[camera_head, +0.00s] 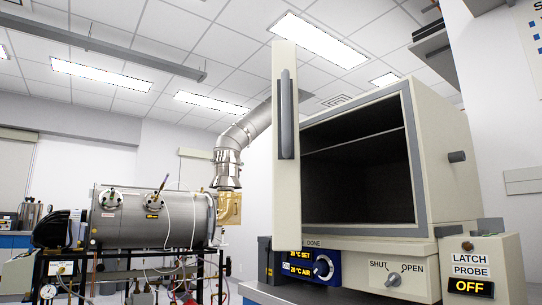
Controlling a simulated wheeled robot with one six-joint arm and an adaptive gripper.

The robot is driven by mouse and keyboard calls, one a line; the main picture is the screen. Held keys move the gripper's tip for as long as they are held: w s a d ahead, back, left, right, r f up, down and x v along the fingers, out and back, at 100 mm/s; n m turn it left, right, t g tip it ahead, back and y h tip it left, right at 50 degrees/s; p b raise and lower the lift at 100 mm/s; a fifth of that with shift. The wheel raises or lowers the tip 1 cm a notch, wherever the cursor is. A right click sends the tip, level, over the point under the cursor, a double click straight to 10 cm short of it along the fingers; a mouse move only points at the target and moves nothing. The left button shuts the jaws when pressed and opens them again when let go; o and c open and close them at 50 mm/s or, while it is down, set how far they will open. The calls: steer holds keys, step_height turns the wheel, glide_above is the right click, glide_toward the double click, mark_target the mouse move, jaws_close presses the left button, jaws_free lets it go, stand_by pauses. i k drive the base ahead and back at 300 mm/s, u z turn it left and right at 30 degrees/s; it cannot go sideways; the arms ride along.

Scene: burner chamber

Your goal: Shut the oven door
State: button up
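The oven (462,150) is a cream box on the right of the head view, with its dark inside and a shelf in plain sight. Its door (287,200) stands wide open on the left side, swung out towards me and seen nearly edge on. A dark vertical handle (286,115) is on the door. Below the opening are a knob (393,279) between the words SHUT and OPEN, and a lit display (301,261). A latch probe box (481,265) at the lower right reads OFF. My gripper is not in view.
A steel cylindrical chamber (150,218) with hoses and gauges stands on a black frame at the left. A silver duct (247,128) rises behind the door. The oven rests on a bench (262,295) with a blue front. Open air lies before the oven.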

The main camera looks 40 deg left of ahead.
mark_target(286, 210)
steer(key=u, duration=0.45)
steer(key=k, duration=1)
steer(key=u, duration=1.5)
steer(key=i, duration=1.4)
steer(key=z, duration=0.9)
